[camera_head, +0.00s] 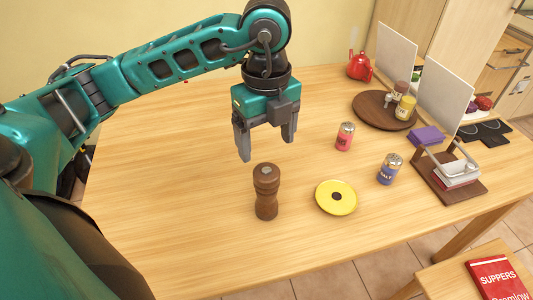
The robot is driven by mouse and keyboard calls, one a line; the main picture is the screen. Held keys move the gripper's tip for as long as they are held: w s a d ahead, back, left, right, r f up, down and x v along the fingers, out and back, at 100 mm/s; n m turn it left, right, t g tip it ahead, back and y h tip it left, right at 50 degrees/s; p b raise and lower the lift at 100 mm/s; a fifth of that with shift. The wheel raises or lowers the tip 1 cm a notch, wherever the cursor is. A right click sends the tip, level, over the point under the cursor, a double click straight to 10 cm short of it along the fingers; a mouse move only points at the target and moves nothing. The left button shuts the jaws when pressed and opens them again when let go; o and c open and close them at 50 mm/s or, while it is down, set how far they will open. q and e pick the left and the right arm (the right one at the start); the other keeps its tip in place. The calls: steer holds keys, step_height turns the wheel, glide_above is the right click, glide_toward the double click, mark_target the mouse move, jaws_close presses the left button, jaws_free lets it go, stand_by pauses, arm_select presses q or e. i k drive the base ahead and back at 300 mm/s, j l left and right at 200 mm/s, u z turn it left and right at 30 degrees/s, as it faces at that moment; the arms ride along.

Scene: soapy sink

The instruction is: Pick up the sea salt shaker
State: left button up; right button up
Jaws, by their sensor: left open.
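A blue shaker (389,170) with a metal cap and pale lettering that seems to read "SALT" stands upright on the wooden table (160,215), right of the middle. A red shaker (345,137) with a metal cap stands behind and left of it. My left gripper (266,148) is open and empty, pointing down above the table. It is left of both shakers and apart from them, behind a brown wooden mill (266,192). My right gripper is not in view.
A yellow disc (336,197) with a dark centre lies between mill and blue shaker. A round wooden board (371,112) holds several small containers. A wooden holder (460,190), purple block (426,136) and red teapot (360,66) stand right and behind. The table's left is clear.

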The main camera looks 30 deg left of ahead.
mark_target(389, 169)
steer(key=k+j, duration=0.25)
steer(key=k, duration=0.25)
steer(key=k+j, duration=0.2)
steer(key=k, duration=0.25)
steer(key=k+j, duration=0.25)
steer(key=k, duration=0.25)
